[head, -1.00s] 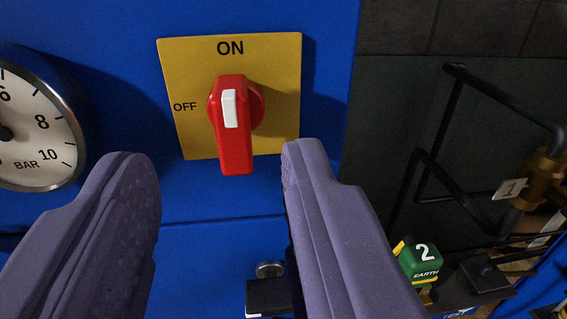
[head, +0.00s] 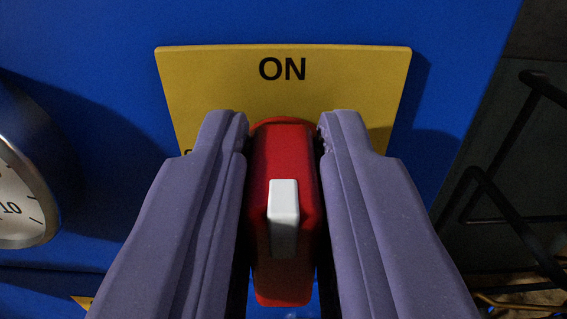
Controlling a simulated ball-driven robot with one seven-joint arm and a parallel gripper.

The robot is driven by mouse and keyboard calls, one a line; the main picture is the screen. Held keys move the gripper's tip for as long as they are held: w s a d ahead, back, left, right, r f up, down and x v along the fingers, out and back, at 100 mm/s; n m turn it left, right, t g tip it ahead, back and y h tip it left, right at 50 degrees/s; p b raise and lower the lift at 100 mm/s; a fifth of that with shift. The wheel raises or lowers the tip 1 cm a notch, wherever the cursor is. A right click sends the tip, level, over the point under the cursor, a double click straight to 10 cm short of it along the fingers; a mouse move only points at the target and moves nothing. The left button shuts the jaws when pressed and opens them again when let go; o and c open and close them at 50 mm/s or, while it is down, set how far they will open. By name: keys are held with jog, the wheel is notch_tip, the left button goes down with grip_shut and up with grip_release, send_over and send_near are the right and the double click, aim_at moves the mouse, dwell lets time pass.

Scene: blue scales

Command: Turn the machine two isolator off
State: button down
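The isolator is a red rotary handle (head: 284,160) with a white marker (head: 284,215), mounted on a yellow plate (head: 215,85) in the head view. The handle stands upright, in line with the word ON above it. The OFF label to the left is almost wholly hidden behind my left finger. My gripper (head: 284,135) has one purple finger on each side of the handle. The fingers appear closed against its sides, with the handle's front face between them. No machine number shows on the plate.
The plate sits on a blue panel (head: 90,40). A round pressure gauge (head: 20,205) stands out at the left. Dark pipework (head: 490,190) lies beyond the panel's edge at the right. A small yellow corner shows at the lower left.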

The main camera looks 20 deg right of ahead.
jog(key=shift+p, duration=0.35)
jog(key=n+p, duration=0.1)
jog(key=p, duration=0.1)
jog(key=n+p, duration=0.2)
jog(key=shift+w+a+r+n, duration=0.1)
jog(key=shift+a+r+n, duration=0.1)
jog(key=shift+n, duration=0.1)
jog(key=n+p, duration=0.4)
jog(key=f+n+p, duration=0.1)
jog(key=n+p, duration=0.3)
jog(key=n, duration=0.1)
jog(key=a+n+p, duration=0.1)
jog(key=n+p, duration=0.3)
jog(key=n, duration=0.1)
jog(key=shift+w+f, duration=0.15)
jog(key=shift+f, duration=0.2)
jog(key=shift+f, duration=0.1)
jog(key=c, duration=1.1)
grip_release()
